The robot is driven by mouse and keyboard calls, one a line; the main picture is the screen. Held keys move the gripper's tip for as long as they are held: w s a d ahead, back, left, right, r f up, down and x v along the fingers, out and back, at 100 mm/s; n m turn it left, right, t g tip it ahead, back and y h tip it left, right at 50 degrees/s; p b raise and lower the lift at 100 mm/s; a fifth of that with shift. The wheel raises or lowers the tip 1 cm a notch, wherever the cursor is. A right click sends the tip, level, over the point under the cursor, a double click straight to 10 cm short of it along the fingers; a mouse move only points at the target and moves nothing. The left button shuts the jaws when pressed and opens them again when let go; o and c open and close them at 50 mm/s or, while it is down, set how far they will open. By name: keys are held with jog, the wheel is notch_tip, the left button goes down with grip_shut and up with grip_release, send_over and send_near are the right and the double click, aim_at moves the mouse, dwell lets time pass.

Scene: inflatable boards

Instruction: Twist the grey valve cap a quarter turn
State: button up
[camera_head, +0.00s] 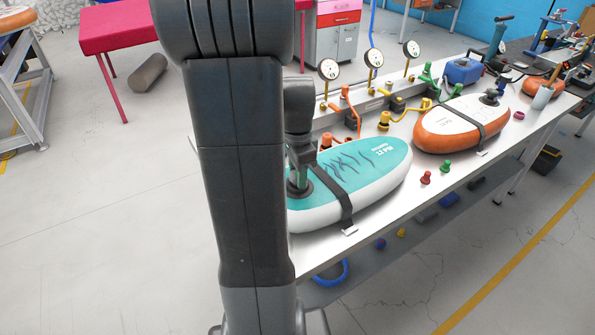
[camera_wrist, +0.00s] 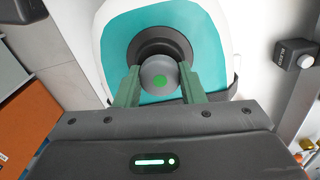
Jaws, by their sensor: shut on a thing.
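In the head view my gripper (camera_head: 300,175) points down at the near end of the teal board (camera_head: 365,165). My own arm hides part of that end, and the cap cannot be made out there.
A black strap (camera_head: 338,195) crosses the teal board. Pressure gauges (camera_head: 373,58) and hoses stand along the back of the white table. Red (camera_head: 425,178) and green (camera_head: 446,166) knobs stand to the right, before an orange board (camera_head: 450,128).

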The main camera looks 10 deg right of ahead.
jog(key=m, duration=0.5)
jog(key=shift+p, duration=0.35)
jog(key=o, duration=1)
notch_tip(320, 180, up, 14)
jog(key=shift+f, duration=0.1)
